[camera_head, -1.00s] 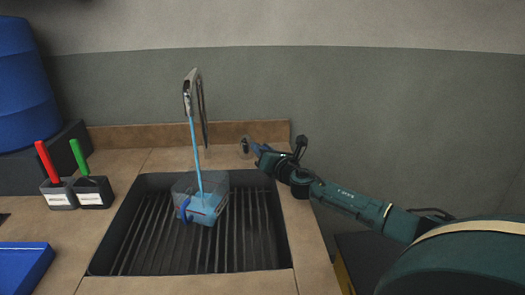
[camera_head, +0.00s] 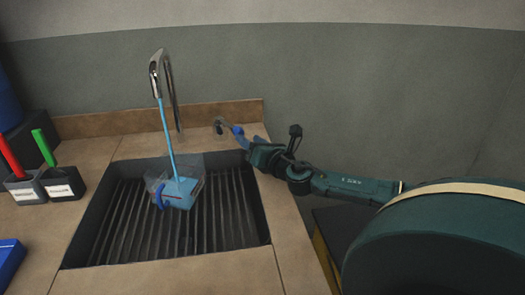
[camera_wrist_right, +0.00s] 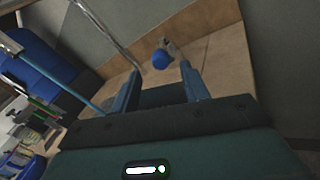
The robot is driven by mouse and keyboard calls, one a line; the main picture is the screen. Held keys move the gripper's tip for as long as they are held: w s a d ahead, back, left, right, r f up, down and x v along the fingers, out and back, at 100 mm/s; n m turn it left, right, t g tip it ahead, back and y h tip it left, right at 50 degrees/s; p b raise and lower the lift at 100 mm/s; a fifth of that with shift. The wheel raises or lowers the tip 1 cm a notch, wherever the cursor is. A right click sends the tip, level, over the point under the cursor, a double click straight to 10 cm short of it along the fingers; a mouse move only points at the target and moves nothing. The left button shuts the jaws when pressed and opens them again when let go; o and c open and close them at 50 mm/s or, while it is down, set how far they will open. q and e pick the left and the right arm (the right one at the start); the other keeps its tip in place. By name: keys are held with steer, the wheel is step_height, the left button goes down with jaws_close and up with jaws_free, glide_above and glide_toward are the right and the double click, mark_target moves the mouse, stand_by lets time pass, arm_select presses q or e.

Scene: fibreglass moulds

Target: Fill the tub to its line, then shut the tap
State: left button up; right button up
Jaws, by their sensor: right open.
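A chrome gooseneck tap (camera_head: 168,85) pours a thin blue stream into a clear tub (camera_head: 188,168) standing on the sink's ribbed floor. The tub has a blue handle (camera_head: 159,196) and a red line (camera_head: 174,197) on its front. Blue water (camera_head: 181,188) lies in it; its exact level against the line is hard to tell. The tap's blue knob (camera_head: 237,130) is on the counter behind the sink's right corner. My right gripper (camera_head: 254,142) is open near it; in the right wrist view the knob (camera_wrist_right: 161,60) shows just beyond the parted fingertips. My left gripper is out of view.
Two dark holders with a red handle (camera_head: 10,156) and a green handle (camera_head: 43,146) stand on the left counter. A blue tray (camera_head: 8,262) is at lower left, a blue drum (camera_head: 8,100) behind. A low backsplash (camera_head: 100,123) and wall close the back.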

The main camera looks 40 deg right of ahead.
steer(key=shift+s+a, duration=0.15)
steer(key=shift+s, duration=1.15)
steer(key=shift+s+a, duration=0.15)
steer(key=shift+s, duration=1.15)
steer(key=shift+c, duration=0.6)
